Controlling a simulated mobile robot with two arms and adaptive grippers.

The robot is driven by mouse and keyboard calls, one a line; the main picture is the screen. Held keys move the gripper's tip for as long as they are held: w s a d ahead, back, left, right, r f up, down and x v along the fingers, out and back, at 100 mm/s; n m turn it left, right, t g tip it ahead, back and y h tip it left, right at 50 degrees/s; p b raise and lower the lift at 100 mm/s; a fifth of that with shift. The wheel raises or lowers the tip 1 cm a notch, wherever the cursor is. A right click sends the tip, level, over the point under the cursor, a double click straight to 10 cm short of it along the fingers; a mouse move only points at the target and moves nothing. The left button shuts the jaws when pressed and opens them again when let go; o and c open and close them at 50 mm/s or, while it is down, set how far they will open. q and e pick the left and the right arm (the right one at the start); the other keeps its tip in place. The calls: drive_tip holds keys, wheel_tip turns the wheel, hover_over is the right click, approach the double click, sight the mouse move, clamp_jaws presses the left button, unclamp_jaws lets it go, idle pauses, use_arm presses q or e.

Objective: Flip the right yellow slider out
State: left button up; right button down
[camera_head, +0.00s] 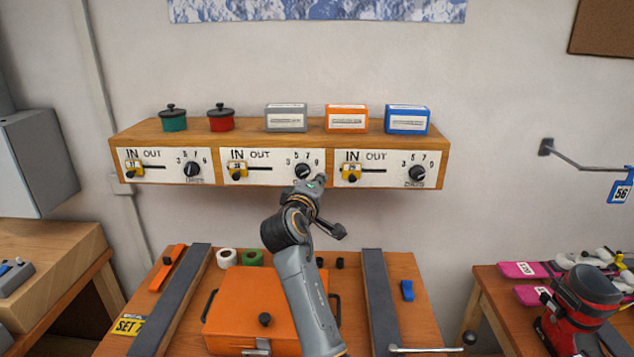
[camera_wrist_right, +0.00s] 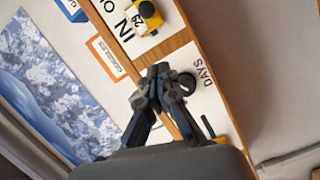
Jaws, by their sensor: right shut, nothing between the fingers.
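The right yellow slider (camera_head: 350,171) sits at the IN end of its slot on the right-hand white panel (camera_head: 387,167). It also shows at the top of the right wrist view (camera_wrist_right: 150,14), with a dark knob on it. My right gripper (camera_head: 318,183) is shut and empty. It is in front of the shelf at the join between the middle and right panels, a little left of the slider. In the right wrist view the closed fingertips (camera_wrist_right: 161,72) are beside the middle panel's black dial, apart from the slider. My left gripper is out of view.
The middle (camera_head: 238,170) and left (camera_head: 133,170) yellow sliders also sit at IN. Black dials, such as the right one (camera_head: 418,173), stick out from the panels. Pots and boxes stand on the shelf (camera_head: 245,138). An orange case (camera_head: 240,305) lies on the bench below.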

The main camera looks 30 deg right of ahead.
sight(344, 173)
drive_tip(key=d+p, duration=0.1)
drive_tip(key=d, duration=0.1)
drive_tip(key=w+d+p, duration=0.1)
drive_tip(key=d+f+p, duration=0.1)
drive_tip(key=d, duration=0.1)
drive_tip(key=shift+w+d, duration=0.15)
drive_tip(key=shift+d, duration=0.15)
drive_tip(key=shift+s+d+f, duration=0.1)
drive_tip(key=shift+s+d, duration=0.2)
drive_tip(key=shift+f, duration=0.1)
drive_tip(key=shift+w, duration=0.15)
